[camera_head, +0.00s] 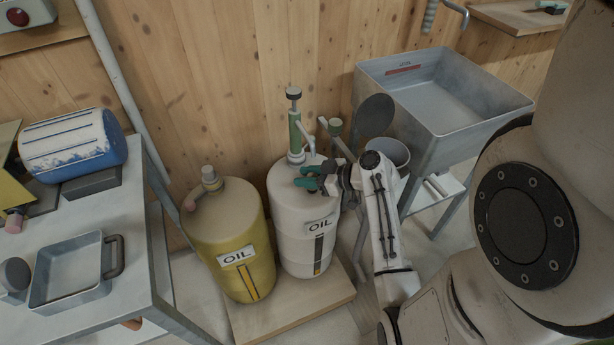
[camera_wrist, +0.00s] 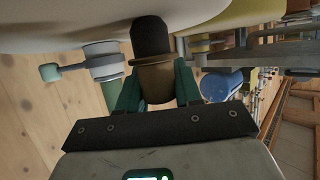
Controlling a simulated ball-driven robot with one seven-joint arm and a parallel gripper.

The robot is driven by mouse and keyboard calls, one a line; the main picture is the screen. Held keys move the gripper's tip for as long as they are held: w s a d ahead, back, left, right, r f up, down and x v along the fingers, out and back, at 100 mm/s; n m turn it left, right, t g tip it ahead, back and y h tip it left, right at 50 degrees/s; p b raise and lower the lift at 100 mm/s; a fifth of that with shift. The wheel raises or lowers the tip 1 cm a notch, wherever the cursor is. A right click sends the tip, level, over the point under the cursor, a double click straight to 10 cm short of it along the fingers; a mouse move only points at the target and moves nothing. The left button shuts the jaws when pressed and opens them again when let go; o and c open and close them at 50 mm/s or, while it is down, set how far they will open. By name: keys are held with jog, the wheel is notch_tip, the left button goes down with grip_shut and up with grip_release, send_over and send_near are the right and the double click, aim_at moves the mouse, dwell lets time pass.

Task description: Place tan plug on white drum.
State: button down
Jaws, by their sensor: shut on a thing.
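The white drum (camera_head: 299,238) with an OIL label stands upright beside the yellow drum. My gripper (camera_head: 312,178) is over the top of the white drum, its teal fingers close to the lid. In the wrist view my gripper (camera_wrist: 152,88) is shut on the tan plug (camera_wrist: 154,84), which has a darker brown end (camera_wrist: 151,38). That end points at the white drum surface (camera_wrist: 60,18) and overlaps its edge in the picture. I cannot tell whether they touch. In the head view the plug is not clearly visible between the fingers.
A green hand pump (camera_head: 295,130) rises from the white drum's top behind my gripper. The yellow drum (camera_head: 228,225) stands at left.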

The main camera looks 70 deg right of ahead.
jog(key=c, duration=0.8)
grip_release()
jog(key=shift+o, duration=0.2)
jog(key=v, duration=0.7)
jog(key=shift+s+r, duration=0.1)
jog(key=shift+s, duration=0.15)
